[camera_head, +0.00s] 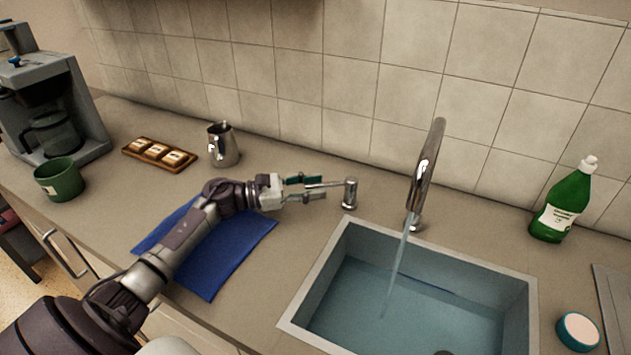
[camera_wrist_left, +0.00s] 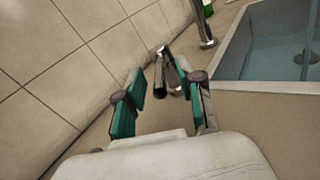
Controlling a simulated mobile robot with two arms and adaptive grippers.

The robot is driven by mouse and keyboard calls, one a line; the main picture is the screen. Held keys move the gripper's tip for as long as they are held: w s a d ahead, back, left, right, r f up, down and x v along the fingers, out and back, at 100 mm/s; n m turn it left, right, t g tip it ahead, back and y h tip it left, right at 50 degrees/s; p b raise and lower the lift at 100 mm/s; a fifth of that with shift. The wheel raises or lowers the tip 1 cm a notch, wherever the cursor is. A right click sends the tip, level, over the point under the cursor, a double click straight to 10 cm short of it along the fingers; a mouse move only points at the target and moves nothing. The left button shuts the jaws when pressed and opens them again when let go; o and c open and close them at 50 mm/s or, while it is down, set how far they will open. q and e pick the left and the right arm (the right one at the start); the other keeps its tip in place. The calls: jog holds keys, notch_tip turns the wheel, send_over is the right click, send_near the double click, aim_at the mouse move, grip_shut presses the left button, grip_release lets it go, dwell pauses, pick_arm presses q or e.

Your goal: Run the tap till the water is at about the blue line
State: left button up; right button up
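The tap's curved metal spout (camera_head: 425,172) stands behind the sink (camera_head: 318,268), and a stream of water (camera_head: 398,262) falls from it. In the left wrist view the handle (camera_wrist_left: 160,76) lies between the green finger pads, with a gap visible. My right gripper is out of view.
A blue cloth (camera_head: 232,256) lies under my left arm. A metal jug (camera_head: 222,146), a wooden tray (camera_head: 134,149), a green mug (camera_head: 60,180) and a coffee machine (camera_head: 85,110) stand left. A green bottle (camera_head: 563,205) and a round tub (camera_head: 578,332) are right of the sink.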

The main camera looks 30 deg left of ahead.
pick_arm(q)
jog(key=shift+w+d, duration=0.25)
grip_shut()
dwell(0.4)
